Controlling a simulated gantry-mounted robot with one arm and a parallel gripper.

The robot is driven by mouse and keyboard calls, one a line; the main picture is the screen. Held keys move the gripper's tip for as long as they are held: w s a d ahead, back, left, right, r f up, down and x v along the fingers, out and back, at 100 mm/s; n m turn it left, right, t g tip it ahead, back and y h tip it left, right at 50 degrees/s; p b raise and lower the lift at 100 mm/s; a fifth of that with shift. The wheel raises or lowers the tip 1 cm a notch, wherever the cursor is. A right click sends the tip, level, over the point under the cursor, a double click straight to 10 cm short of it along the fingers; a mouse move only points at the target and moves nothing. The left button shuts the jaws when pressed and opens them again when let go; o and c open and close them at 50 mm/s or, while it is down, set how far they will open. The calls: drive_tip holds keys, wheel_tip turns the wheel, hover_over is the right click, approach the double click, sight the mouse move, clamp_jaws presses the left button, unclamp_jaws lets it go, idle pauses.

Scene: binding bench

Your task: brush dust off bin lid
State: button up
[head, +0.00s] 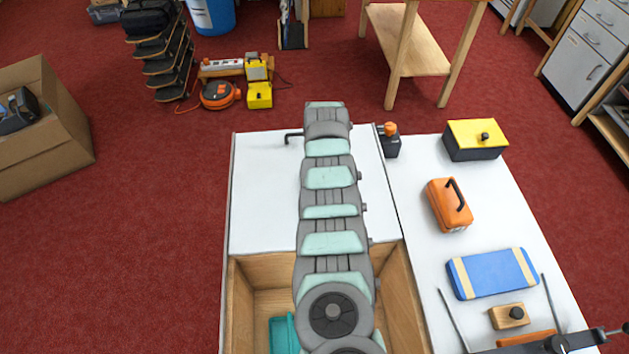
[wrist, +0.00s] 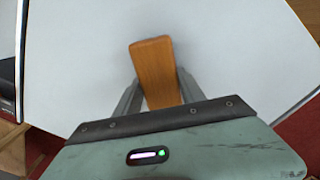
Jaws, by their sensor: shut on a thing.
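The bin lid (head: 262,190) is a flat white panel over the far part of a wooden bin (head: 240,300); a dark handle (head: 292,137) shows near its far edge. My gripper (wrist: 158,88) is shut on a wooden brush (wrist: 152,62), with one finger on each side of its brown back. Any bristles are hidden under it. A pale surface, seemingly the lid (wrist: 80,60), lies beneath; I cannot tell whether the brush touches it. In the head view my arm hides the gripper, the brush and the middle of the lid. No dust can be made out.
The bin's near part is open, with a teal object (head: 282,335) inside. On the white bench to the right are an orange case (head: 447,212), a yellow-lidded box (head: 475,145), a blue pad (head: 492,273) and a wooden block (head: 505,318). A small orange-topped item (head: 390,145) stands beside the lid.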

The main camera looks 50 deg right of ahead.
drive_tip(key=shift+s+d+b, duration=0.15)
drive_tip(key=shift+s+d, duration=0.4)
drive_tip(key=shift+s, duration=0.15)
drive_tip(key=shift+s+d+b, duration=0.15)
drive_tip(key=shift+s+d, duration=0.35)
drive_tip(key=shift+s, duration=0.2)
drive_tip(key=shift+s+d+f+b, duration=0.1)
drive_tip(key=shift+s+d+b, duration=0.6)
drive_tip(key=shift+s+d, duration=0.3)
drive_tip(key=shift+s+r, duration=0.1)
drive_tip(key=shift+r, duration=0.1)
drive_tip(key=shift+w+a+f+p, duration=0.15)
drive_tip(key=shift+w+a+p, duration=0.4)
drive_tip(key=shift+w+a, duration=0.65)
drive_tip(key=shift+w+a+p, duration=0.2)
drive_tip(key=shift+w+a, duration=0.3)
drive_tip(key=shift+w, duration=0.15)
drive_tip(key=shift+w+a+p, duration=0.15)
drive_tip(key=shift+w+a, duration=0.3)
drive_tip(key=shift+w, duration=0.2)
drive_tip(key=shift+w+a, duration=1.05)
drive_tip(key=shift+w, duration=0.25)
